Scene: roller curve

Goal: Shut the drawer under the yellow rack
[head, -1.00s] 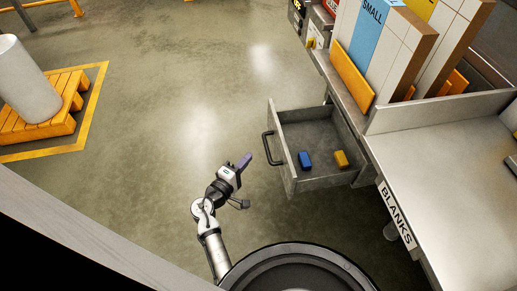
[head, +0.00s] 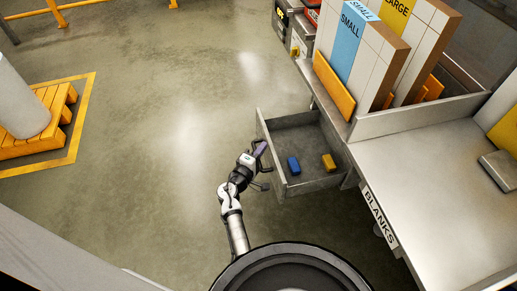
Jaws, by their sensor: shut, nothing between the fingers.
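The grey drawer (head: 308,187) stands pulled out from under the workbench, to the left of the BLANKS label. A blue block (head: 293,165) and a yellow block (head: 328,162) lie inside it. My gripper (head: 261,149) is shut and empty, at the drawer's front panel by its dark handle. It covers part of the handle, and I cannot tell whether it touches. The yellow rack (head: 334,86) stands on the bench above the drawer, holding tall panels marked SMALL and LARGE.
The metal bench top (head: 430,165) spreads to the right, with a BLANKS label (head: 378,216) on its edge. A wooden pallet (head: 38,125) with a white cylinder (head: 18,98) stands at the far left. The floor (head: 170,150) left of the drawer is clear.

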